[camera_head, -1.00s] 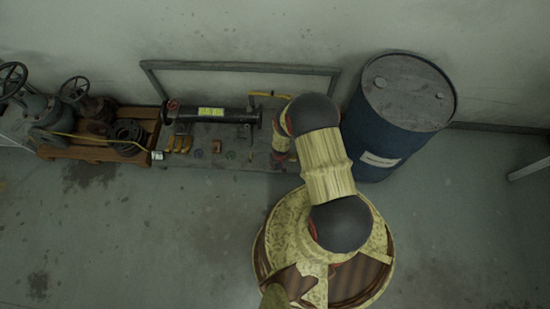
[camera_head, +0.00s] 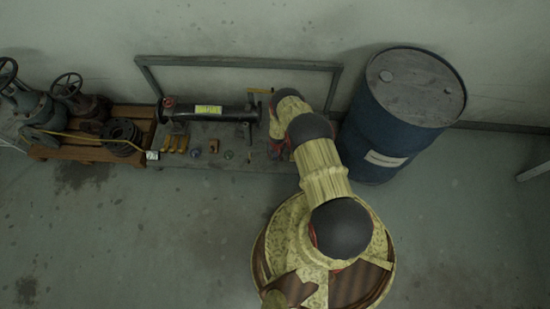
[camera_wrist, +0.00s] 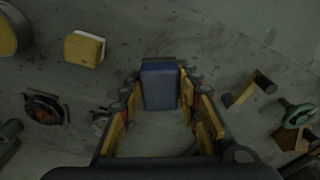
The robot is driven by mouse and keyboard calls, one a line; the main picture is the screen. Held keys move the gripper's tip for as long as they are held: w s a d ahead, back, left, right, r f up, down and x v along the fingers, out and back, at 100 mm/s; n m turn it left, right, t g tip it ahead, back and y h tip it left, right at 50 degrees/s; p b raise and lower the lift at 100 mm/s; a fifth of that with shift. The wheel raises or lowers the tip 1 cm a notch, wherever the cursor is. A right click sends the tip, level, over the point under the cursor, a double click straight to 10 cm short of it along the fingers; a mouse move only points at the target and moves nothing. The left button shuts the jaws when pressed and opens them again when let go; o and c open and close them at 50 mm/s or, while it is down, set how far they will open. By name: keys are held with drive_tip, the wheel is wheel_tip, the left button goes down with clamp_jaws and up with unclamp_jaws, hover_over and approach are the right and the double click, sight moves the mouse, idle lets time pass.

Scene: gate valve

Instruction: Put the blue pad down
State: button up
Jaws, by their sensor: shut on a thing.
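The blue pad (camera_wrist: 159,84) is in the wrist view, upright between the fingertips of my gripper (camera_wrist: 160,82). My gripper is shut on the pad, with yellow finger faces on its left and right sides. A grey surface shows around and below the pad. I cannot tell whether the pad touches that surface. In the head view my arm hides the pad and most of the gripper, near the right end of the grey bench top (camera_head: 232,134).
Around the pad lie a yellow-and-white block (camera_wrist: 85,48), a dark round part (camera_wrist: 45,108), a yellow-handled tool (camera_wrist: 250,88) and a green handwheel (camera_wrist: 298,113). A black cylinder (camera_head: 208,113) lies on the bench. A blue drum (camera_head: 385,135) stands right of my arm.

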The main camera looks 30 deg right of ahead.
sight(275, 156)
drive_tip(key=shift+w+d+f+b, duration=0.15)
drive_tip(key=shift+f+b, duration=0.7)
drive_tip(key=shift+f, duration=1)
drive_tip(key=shift+f+b, duration=0.3)
drive_tip(key=shift+b, duration=0.2)
drive_tip(key=o, duration=1.2)
drive_tip(key=shift+f, duration=0.1)
